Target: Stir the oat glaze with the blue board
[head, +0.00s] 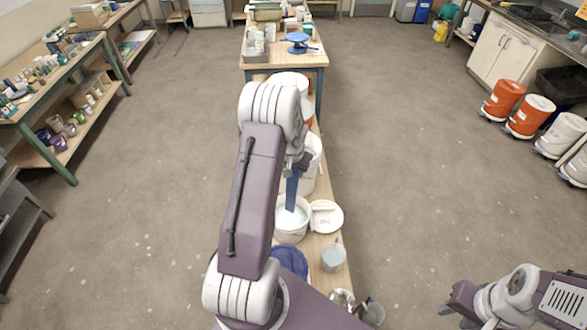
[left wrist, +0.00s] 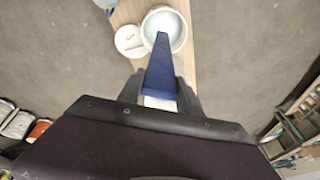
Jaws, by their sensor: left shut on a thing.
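My left gripper (head: 300,164) is shut on the blue board (head: 292,190), which points down. The board's lower end is over or in the open white bucket (head: 291,236) of pale glaze (head: 287,218); I cannot tell how deep it reaches. In the left wrist view the blue board (left wrist: 162,72) runs from between the fingers to the mouth of the bucket (left wrist: 184,38). I cannot read a name on this bucket. My right gripper (head: 453,298) is low at the right, away from the bench; its finger gap is unclear.
A white lid (head: 326,216) with writing lies right of the bucket, also in the left wrist view (left wrist: 129,40). A jug (head: 333,257) and a round blue thing (head: 288,262) stand nearer me. More white buckets (head: 312,160) stand behind, partly hidden by my arm.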

